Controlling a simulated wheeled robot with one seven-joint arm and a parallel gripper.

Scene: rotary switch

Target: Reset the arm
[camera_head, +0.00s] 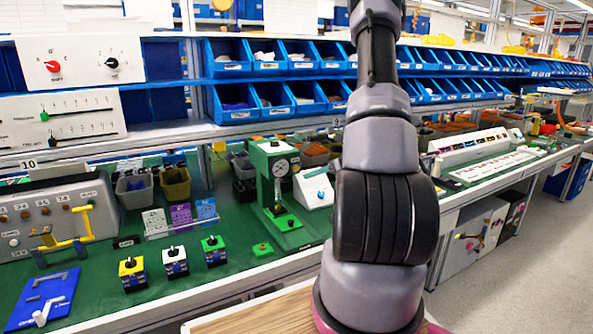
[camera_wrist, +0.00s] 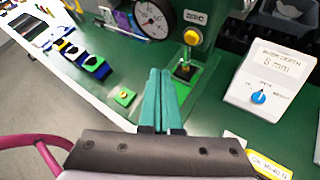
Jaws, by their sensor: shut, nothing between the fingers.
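My gripper (camera_wrist: 160,78) shows in the wrist view with its two teal fingers together and nothing between them. It is over the green bench top, in front of the green press (camera_wrist: 203,35). My arm (camera_head: 380,170) stands upright in the middle of the head view; the gripper itself is out of that view. A white box (camera_wrist: 272,75) with a blue rotary knob (camera_wrist: 258,97) and a "5 mm" readout stands to the right of the fingers, apart from them. The same box (camera_head: 314,186) shows in the head view, just left of my arm.
The press (camera_head: 275,175) has a dial gauge. Three small knob boxes, yellow (camera_head: 132,270), white (camera_head: 175,262) and green (camera_head: 213,250), stand at the bench front. A grey panel (camera_head: 50,215) with a yellow handle is at left. Blue bins (camera_head: 275,98) line the shelf behind.

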